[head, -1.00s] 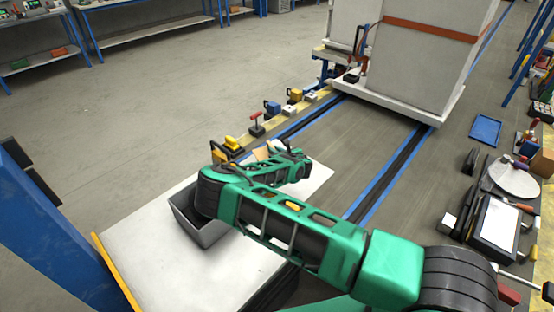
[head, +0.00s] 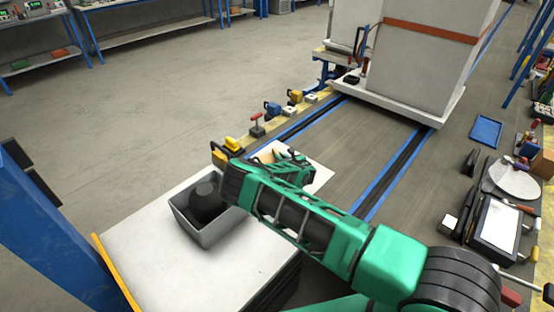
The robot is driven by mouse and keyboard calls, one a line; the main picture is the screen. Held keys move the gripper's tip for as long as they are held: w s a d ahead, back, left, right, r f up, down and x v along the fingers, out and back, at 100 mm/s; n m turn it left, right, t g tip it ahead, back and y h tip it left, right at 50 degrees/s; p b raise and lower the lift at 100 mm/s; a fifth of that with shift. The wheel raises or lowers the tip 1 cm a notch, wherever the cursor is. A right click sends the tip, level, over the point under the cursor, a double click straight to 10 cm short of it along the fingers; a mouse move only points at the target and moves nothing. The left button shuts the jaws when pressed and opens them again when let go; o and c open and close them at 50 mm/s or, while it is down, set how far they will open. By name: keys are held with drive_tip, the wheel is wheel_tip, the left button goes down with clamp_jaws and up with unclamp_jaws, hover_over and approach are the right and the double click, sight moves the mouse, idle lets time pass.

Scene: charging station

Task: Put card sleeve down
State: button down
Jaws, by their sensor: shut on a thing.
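My green and black arm reaches from the lower right over the white table (head: 150,265), and its far links end near the table's back edge. My gripper's fingers are hidden behind or below these links. A light tan piece (head: 263,153) shows just left of the far links. I cannot tell whether it is the card sleeve, or whether anything touches it. No card sleeve can be made out clearly elsewhere.
A grey bin (head: 212,237) stands on the table, with a dark rounded shape (head: 207,201) over or in it. A yellow device (head: 232,145) and a red-handled tool (head: 257,125) stand beyond. The table's front left is clear.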

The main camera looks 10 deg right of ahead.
drive_tip(key=c, duration=1.8)
unclamp_jaws()
drive_tip(key=shift+f, duration=0.1)
drive_tip(key=v, duration=1.2)
